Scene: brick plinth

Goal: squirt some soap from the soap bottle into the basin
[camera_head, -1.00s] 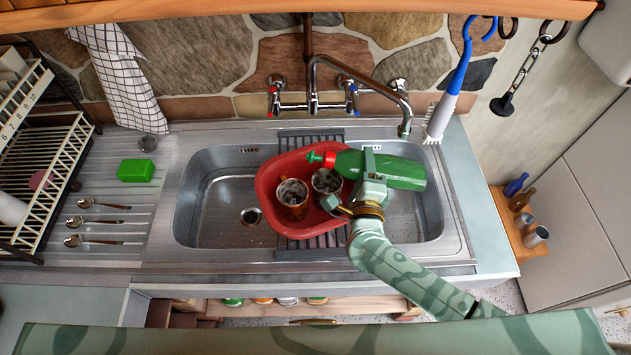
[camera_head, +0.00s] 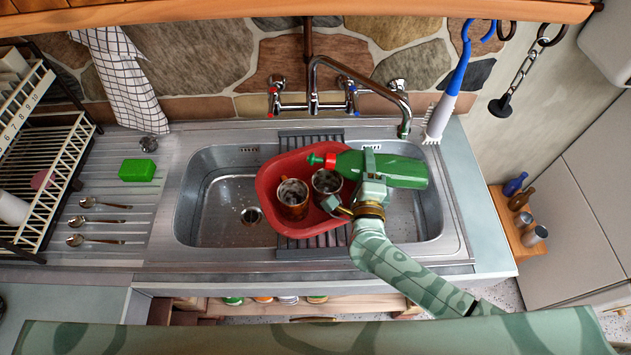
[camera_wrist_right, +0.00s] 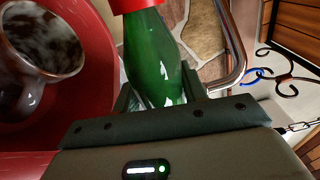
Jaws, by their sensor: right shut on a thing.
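The green soap bottle (camera_head: 402,170) lies on its side in the air, its red cap and green nozzle pointing left over the basin. My right gripper (camera_head: 374,178) is shut around the bottle's body. In the right wrist view the bottle (camera_wrist_right: 152,60) sits between my fingers, its red collar at the top. The red basin (camera_head: 268,184) rests on the sink, partly on the dark rack. Two mugs with dark contents stand in it: a brown mug (camera_head: 292,208) and another mug (camera_head: 326,180) just below the nozzle side. My left gripper is not in view.
The steel sink (camera_head: 212,205) surrounds the basin. A brush (camera_head: 438,118) hangs at the right. A green sponge (camera_head: 137,170), several spoons and a dish rack (camera_head: 40,180) are at the left.

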